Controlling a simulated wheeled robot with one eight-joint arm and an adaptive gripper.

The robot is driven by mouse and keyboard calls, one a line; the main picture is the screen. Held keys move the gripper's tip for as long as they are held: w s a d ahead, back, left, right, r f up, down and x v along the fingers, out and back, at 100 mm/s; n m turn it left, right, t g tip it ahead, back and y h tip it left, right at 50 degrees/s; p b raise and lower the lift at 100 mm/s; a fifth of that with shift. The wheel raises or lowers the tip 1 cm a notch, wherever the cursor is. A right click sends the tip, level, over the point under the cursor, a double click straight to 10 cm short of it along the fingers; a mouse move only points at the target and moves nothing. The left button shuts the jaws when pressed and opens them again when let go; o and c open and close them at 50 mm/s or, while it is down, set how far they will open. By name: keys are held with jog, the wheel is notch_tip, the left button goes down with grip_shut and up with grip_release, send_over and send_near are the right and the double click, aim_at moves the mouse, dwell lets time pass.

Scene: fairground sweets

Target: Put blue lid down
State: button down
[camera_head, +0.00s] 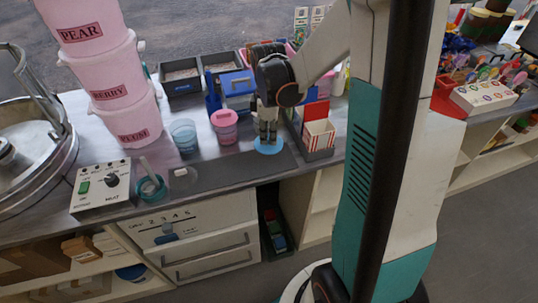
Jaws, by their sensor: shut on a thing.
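The blue lid (269,147) is a flat light-blue disc at the counter's front part, under my gripper. My gripper (268,138) points straight down, its fingertips at the middle of the lid, shut on it. The fingers hide the lid's centre. The lid looks level and very close to the dark strip (225,172) along the counter, but I cannot tell whether it touches.
A pink tub (225,128) and a blue-tinted clear cup (185,137) stand left of my gripper. A red-striped box (318,134) in a dark tray stands close on the right. Pink buckets (130,122) are stacked at left, behind a control box (101,188). The dark strip has free room.

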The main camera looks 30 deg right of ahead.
aim_at(268, 138)
jog(key=shift+f+b, duration=1)
jog(key=shift+f, duration=2.35)
jog(key=shift+f, duration=0.1)
jog(key=shift+f, duration=0.15)
jog(key=c, duration=1.7)
grip_release()
notch_tip(268, 138, up, 12)
jog(key=p, duration=0.4)
jog(key=shift+r, duration=0.25)
jog(key=shift+a, duration=0.1)
